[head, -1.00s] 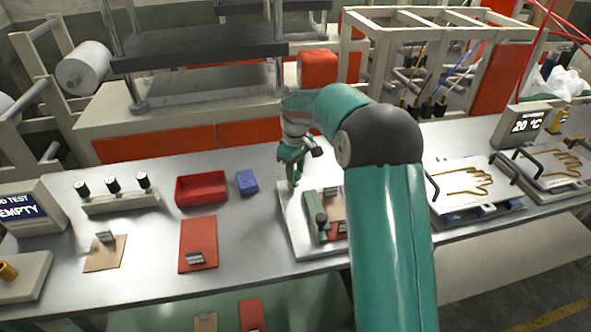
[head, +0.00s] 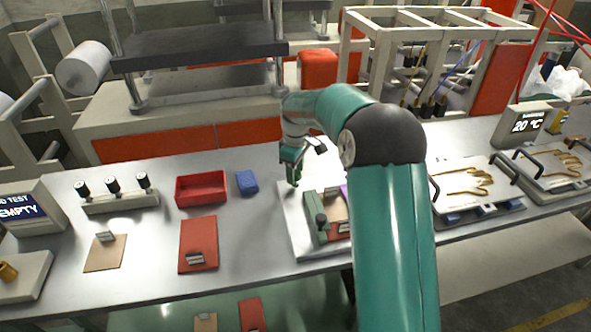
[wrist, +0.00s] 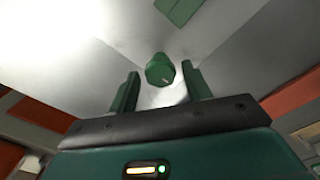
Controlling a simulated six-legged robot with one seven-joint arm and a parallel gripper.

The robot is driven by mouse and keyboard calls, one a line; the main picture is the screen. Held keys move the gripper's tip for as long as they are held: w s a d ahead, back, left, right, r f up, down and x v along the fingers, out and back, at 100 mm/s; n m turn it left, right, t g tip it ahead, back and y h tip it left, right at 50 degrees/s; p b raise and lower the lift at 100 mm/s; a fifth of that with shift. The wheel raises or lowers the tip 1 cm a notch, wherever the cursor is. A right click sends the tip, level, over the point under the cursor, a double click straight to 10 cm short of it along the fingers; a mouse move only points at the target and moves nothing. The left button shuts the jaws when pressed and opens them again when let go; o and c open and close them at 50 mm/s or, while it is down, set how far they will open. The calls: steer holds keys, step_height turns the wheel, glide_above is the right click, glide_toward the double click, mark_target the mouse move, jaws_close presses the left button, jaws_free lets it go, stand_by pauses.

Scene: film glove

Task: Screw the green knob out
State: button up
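The green knob (wrist: 160,69) shows in the wrist view as a short, round cap with a pale mark, on a light grey plate. My gripper (wrist: 160,80) is open, with one green finger on each side of the knob's near edge and a gap between each finger and the knob. The knob looks a little beyond the fingertips; whether they reach around it is hard to tell. In the head view my gripper (head: 291,172) points down over the back left of the light plate (head: 290,222), and I cannot clearly tell the knob from the fingers.
A green block with a dark ball handle (head: 321,219) stands on the same plate. Left of it are a blue sponge-like block (head: 247,182), a red tray (head: 178,191) and a red pad (head: 186,243). Wire hand forms (head: 475,183) lie right. Bare table separates the left-hand items.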

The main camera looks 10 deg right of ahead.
mark_target(296, 174)
steer(key=shift+o, duration=0.2)
steer(key=shift+r, duration=0.1)
step_height(296, 174, up, 14)
stand_by(0.5)
steer(key=s+r+m+t, duration=0.2)
steer(key=s+r+m, duration=0.15)
steer(key=s, duration=0.65)
steer(key=s+r+m+t, duration=0.1)
steer(key=s+r+m, duration=0.1)
steer(key=s+r, duration=0.5)
steer(key=s+f+m+t, duration=0.1)
steer(key=s+f, duration=0.3)
steer(key=s, duration=0.5)
steer(key=s+f+m+t, duration=0.1)
steer(key=s+f+m, duration=0.3)
steer(key=s, duration=0.6)
steer(key=shift+s+f+t, duration=0.15)
steer(key=shift+f+t, duration=0.05)
steer(key=shift+t, duration=0.1)
